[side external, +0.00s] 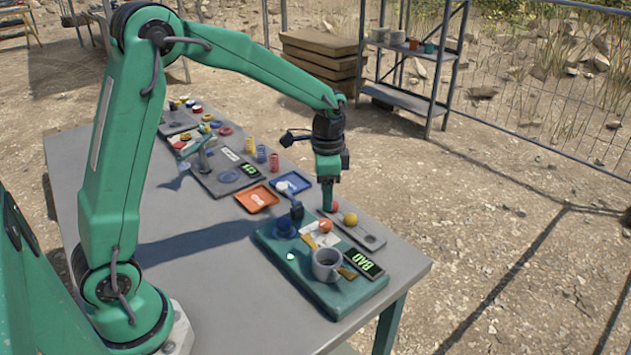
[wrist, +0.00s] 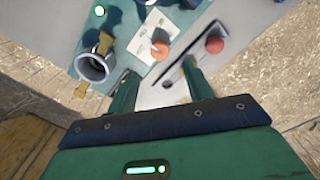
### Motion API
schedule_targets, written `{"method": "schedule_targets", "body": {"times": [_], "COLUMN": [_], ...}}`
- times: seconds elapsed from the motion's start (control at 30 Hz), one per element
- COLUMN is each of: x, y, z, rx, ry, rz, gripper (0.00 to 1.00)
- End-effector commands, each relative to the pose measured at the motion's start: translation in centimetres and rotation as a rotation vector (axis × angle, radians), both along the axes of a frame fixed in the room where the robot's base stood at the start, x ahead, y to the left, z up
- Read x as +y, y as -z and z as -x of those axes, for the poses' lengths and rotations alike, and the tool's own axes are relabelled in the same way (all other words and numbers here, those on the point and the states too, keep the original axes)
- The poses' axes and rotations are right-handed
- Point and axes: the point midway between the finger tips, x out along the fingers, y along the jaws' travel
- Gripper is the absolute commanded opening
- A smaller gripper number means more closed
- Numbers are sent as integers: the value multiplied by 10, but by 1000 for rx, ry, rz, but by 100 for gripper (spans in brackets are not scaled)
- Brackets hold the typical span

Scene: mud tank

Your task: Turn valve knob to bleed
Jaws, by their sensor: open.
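A teal board (side external: 300,285) lies on the near right of the table. It carries a white plate (side external: 312,238) with a round orange knob (side external: 325,226), which looks like the valve knob. In the wrist view the orange knob (wrist: 159,51) sits on the white plate, just beyond the fingertips. Any pointer or bleed mark on it is too small to read. My gripper (side external: 327,207) points down over the board's far edge. In the wrist view my gripper (wrist: 158,76) is open, with its two green fingers apart and nothing between them.
A grey cup-like fitting (side external: 326,264) and a display reading "BAD" (side external: 363,263) stand near the knob. A grey rail (side external: 358,232) holds a red ball (wrist: 214,45) and a yellow ball (side external: 350,218). Orange (side external: 256,198) and blue (side external: 291,182) trays lie farther back. The table's front left is bare.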

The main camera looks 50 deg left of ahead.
Motion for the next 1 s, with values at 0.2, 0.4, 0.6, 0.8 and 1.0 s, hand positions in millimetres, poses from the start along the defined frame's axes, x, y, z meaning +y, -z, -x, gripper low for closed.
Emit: {"method": "schedule_targets", "body": {"times": [0.2, 0.4, 0.6, 0.8, 1.0], "x": [0, 0, 0, 0, 0], "y": [4, 19, 43, 66, 76], "z": [0, 1, 1, 1, 0], "rx": [1, 4, 4, 3, 0], "ry": [-1, -1, -1, -1, -1], "rz": [0, 0, 0, 0, 0], "gripper": [51, 51, 51, 51, 51]}}
